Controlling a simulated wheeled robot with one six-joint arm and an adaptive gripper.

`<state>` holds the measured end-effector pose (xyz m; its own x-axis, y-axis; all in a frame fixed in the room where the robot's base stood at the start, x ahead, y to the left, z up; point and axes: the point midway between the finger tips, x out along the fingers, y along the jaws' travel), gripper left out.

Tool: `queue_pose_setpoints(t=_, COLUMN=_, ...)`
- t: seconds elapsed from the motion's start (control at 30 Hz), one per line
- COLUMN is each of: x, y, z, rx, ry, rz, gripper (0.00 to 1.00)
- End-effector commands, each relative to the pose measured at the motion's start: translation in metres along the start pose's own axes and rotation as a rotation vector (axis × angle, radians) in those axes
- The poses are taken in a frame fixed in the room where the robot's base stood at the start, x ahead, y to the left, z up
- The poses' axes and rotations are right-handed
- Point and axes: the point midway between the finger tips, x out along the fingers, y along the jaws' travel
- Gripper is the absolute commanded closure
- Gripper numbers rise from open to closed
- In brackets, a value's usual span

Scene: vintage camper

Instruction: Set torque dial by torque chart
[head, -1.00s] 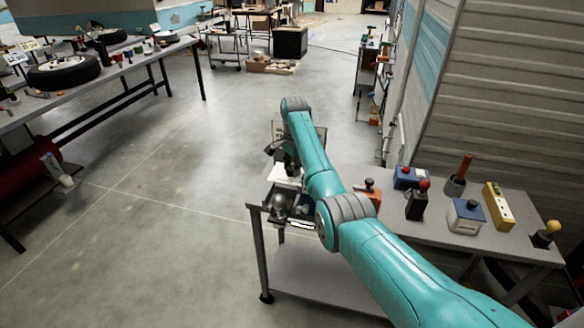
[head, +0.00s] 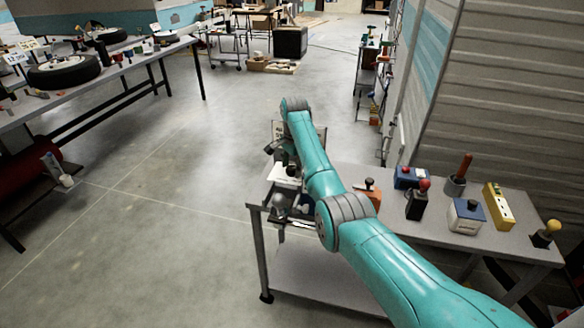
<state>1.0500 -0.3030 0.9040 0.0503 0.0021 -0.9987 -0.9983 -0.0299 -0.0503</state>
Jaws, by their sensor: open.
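My teal arm reaches over the left end of a grey table (head: 460,237) and hides much of what stands there. My gripper (head: 274,149) shows only as a small dark shape left of my forearm; its fingers are largely hidden. A pale panel (head: 318,132) stands partly behind my forearm; I cannot tell if it is the torque chart. A white sheet or plate (head: 284,173) lies below my gripper. A grey rounded part (head: 279,204) sits near the table's left edge; I cannot tell if it belongs to the torque dial. No dial marks or chart text are readable.
On the table's right stand an orange lever box (head: 369,190), a blue box with a red knob (head: 408,177), a black red-topped unit (head: 417,203), a blue-and-white button box (head: 466,216) and a yellow box (head: 498,205). A ribbed wall is behind; open floor lies left.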

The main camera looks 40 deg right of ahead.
Motion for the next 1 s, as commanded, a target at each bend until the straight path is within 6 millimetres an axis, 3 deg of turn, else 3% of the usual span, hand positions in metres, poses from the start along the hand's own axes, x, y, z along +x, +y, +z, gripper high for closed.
queue_pose_setpoints(t=0.17, x=-0.016, y=-0.001, z=0.000, rx=0.000, ry=0.001, rz=-0.003, gripper=0.35)
queue_pose_setpoints(t=0.6, x=-0.097, y=-0.001, z=0.000, rx=0.000, ry=0.001, rz=-0.002, gripper=0.35)
queue_pose_setpoints(t=0.8, x=-0.116, y=0.000, z=0.000, rx=0.000, ry=0.000, rz=-0.001, gripper=0.35)
queue_pose_setpoints(t=1.0, x=-0.119, y=0.000, z=0.000, rx=0.000, ry=0.000, rz=0.001, gripper=0.35)
